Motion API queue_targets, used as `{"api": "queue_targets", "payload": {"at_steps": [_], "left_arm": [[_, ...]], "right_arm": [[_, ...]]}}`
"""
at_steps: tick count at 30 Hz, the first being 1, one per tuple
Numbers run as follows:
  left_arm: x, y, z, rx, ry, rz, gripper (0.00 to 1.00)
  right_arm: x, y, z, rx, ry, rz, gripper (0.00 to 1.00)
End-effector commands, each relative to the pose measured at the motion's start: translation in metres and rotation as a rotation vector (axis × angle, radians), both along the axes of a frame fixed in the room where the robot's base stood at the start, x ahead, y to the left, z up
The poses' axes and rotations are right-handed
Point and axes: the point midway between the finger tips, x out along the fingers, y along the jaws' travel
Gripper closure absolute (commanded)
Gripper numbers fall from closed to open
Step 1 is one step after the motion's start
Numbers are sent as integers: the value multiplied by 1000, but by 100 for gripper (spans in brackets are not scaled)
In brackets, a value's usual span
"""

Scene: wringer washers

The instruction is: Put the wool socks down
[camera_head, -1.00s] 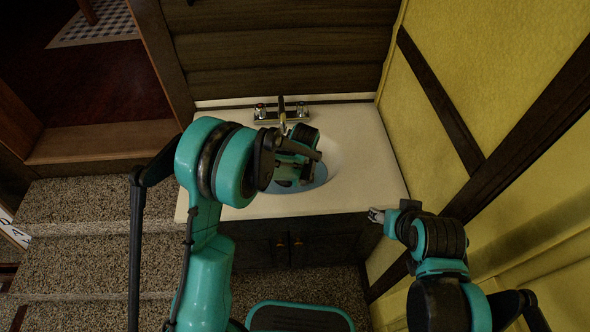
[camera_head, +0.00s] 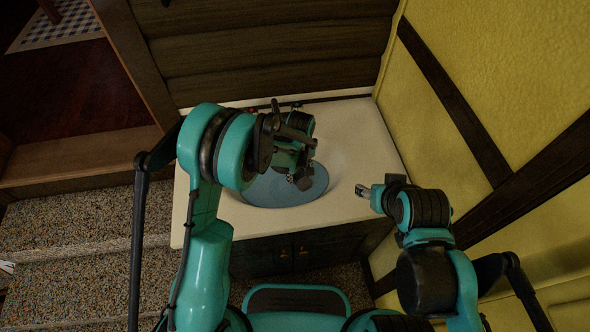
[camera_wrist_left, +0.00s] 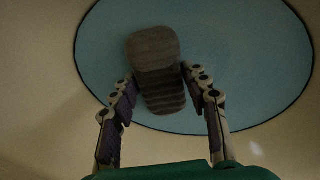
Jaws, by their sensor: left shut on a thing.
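The wool socks (camera_wrist_left: 157,72) show in the left wrist view as a grey-brown, ribbed, folded bundle. My left gripper (camera_wrist_left: 160,92) has a finger on each side of the bundle and is shut on it. In the head view my left gripper (camera_head: 300,180) is over the basin (camera_head: 262,192); I cannot make out the socks there. How far the socks are above the basin is unclear. My right gripper (camera_head: 363,191) is by the counter's right side, its jaws too small to read.
The cream counter (camera_head: 350,135) surrounds the basin and has bare room at its right. The faucet is mostly hidden behind my left arm. A dark cabinet (camera_head: 305,252) is below, a yellow padded wall (camera_head: 480,70) at right, carpeted steps (camera_head: 75,215) at left.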

Motion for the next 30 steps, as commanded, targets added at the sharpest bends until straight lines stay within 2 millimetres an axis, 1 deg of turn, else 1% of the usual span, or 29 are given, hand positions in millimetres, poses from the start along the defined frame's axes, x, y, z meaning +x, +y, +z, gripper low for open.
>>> {"api": "queue_targets", "payload": {"at_steps": [1,3,13,24,28,29,30], "left_arm": [[-1,-2,-9,0,0,-2,84],[-2,-4,-12,0,0,-2,84],[-3,-4,-12,0,-1,-1,84],[-3,-4,-24,0,-1,-1,84],[-3,-4,-24,0,-1,-1,84],[-3,-4,-24,0,-1,-1,49],[-3,-4,-24,0,-1,-1,38]], "right_arm": [[0,0,-7,0,0,0,46],[-1,0,-9,0,1,0,46],[0,0,-8,0,0,0,46],[0,0,-20,0,0,0,46],[0,0,-20,0,0,0,46],[-1,0,-20,0,0,0,46],[0,0,-20,0,0,0,46]]}}
